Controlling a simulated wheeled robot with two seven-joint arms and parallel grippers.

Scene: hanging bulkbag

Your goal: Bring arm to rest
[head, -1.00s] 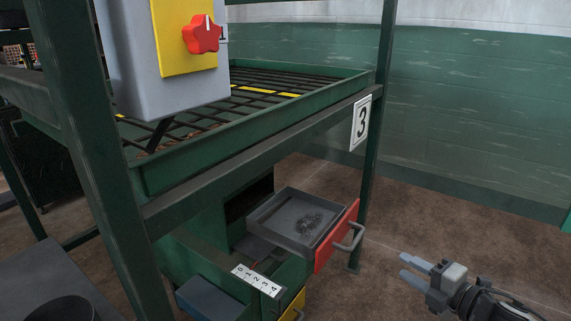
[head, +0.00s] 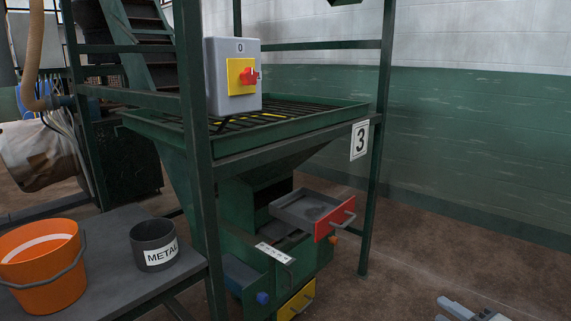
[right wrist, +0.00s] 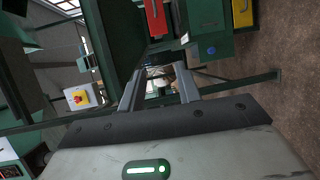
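My right gripper (head: 443,312) is at the bottom right edge of the head view, over the brown floor and apart from the green machine. Most of its arm is cut off by the frame. In the right wrist view its two grey fingers (right wrist: 159,72) stand apart with nothing between them. My left gripper is in neither view now.
A green frame holds a grey switch box (head: 233,78) with a red knob. A red-fronted drawer (head: 335,226) stands pulled out; a yellow one (head: 297,302) is below. An orange bucket (head: 45,290) and a METAL pot (head: 154,245) sit on a grey table (head: 105,222). Floor at right is clear.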

